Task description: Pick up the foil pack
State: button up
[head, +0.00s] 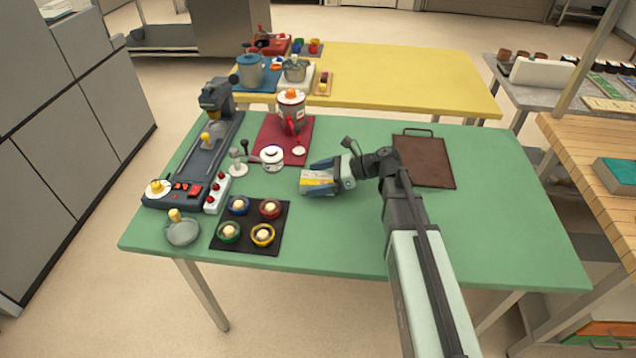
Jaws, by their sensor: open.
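A small pack (314,182), yellow and pale with a little red, lies on the green table near its middle; it is the likeliest foil pack, though its label is too small to read. My gripper (319,178) reaches in from the right, low over the table. Its jaws are open, with one blue-grey finger on the far side of the pack and one on the near side. The fingers hide part of the pack. I cannot tell whether either finger touches it.
A brown board (432,170) lies right. The green table's (500,235) right front is clear.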

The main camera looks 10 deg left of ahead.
jog(key=shift+c, duration=0.4)
jog(key=c, duration=1.2)
jog(key=shift+o, duration=0.2)
jog(key=shift+r, duration=0.1)
